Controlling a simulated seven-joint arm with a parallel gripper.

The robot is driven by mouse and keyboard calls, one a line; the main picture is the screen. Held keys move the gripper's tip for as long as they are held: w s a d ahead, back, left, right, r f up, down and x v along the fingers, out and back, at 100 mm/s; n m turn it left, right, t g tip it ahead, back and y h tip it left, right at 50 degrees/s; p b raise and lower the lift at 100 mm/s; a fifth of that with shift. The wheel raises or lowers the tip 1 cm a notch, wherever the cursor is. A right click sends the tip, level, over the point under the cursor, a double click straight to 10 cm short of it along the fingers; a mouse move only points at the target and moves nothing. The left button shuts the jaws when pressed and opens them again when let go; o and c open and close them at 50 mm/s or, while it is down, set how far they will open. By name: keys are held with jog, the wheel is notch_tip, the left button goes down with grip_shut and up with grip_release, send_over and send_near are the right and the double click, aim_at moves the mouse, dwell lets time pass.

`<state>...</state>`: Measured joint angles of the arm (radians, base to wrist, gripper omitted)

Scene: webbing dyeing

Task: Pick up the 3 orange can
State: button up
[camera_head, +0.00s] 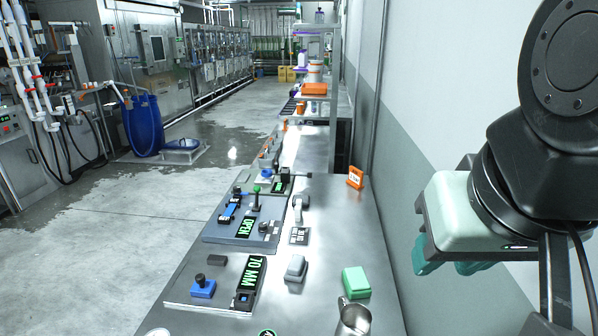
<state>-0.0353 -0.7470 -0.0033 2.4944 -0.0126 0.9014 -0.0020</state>
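My gripper (450,264) hangs at the right, with a pale green body and teal fingers. It is clear of the table and close to the wall. The fingers are partly hidden under its body, so their opening does not show. No can marked with a 3 can be made out. A small orange item with a light label (355,178) stands at the table's right edge, but it looks more like a block or sign. A small orange cylinder (301,107) and an orange and white container (315,67) are far off by the shelf, too small to identify.
The long metal table (335,235) holds panels with black and blue fixtures, a green block (356,282), a grey block (296,268) and a metal jug (353,318). An orange bin (314,89) sits on the back shelf. A blue barrel (143,125) stands left on open floor.

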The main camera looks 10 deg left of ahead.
jog(key=o, duration=1.1)
jog(key=shift+c, duration=0.2)
